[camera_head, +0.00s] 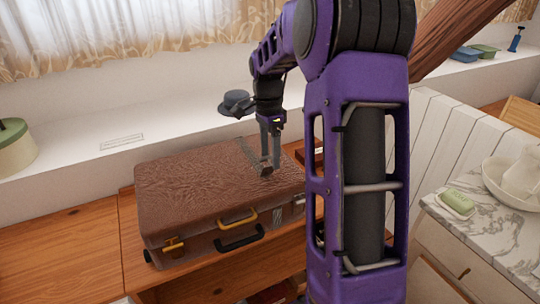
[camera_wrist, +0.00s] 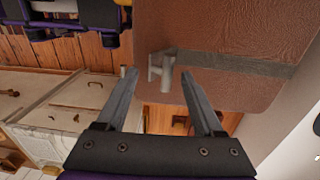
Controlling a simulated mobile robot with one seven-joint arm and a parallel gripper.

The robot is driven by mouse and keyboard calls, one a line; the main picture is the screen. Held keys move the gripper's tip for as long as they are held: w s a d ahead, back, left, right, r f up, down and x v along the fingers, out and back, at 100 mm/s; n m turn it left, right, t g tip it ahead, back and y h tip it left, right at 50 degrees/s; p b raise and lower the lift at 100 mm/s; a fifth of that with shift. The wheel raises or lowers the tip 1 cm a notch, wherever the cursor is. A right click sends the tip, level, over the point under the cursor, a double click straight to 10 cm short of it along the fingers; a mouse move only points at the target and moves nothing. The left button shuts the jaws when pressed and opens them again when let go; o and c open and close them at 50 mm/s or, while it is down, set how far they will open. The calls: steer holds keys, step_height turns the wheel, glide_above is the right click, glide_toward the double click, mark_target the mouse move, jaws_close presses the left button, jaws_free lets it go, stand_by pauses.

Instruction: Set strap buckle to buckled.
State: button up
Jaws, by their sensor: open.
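A brown leather suitcase (camera_head: 190,190) lies flat on a wooden bench, its handle side facing me. A grey strap (camera_wrist: 235,63) crosses its top and ends at a pale metal buckle (camera_wrist: 161,70) near the suitcase edge. My gripper (camera_head: 271,165) is over the right part of the lid, pointing down. In the wrist view its two fingers (camera_wrist: 158,76) are spread apart, with the buckle seen between and just beyond the tips. Nothing is held. I cannot tell whether the fingers touch the buckle or whether it is fastened. My arm hides some of the right side.
The suitcase front has yellow latches (camera_head: 238,218) and a black handle (camera_head: 240,239). The wooden bench (camera_head: 65,250) is clear at left. A white ledge behind holds a green round box (camera_head: 14,146) and a dark hat-like object (camera_head: 236,102). A marble-topped cabinet (camera_head: 480,236) stands at right.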

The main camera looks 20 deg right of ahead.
steer(key=shift+f, duration=0.2)
jaws_close()
stand_by(0.3)
steer(key=shift+r, duration=0.1)
stand_by(1.0)
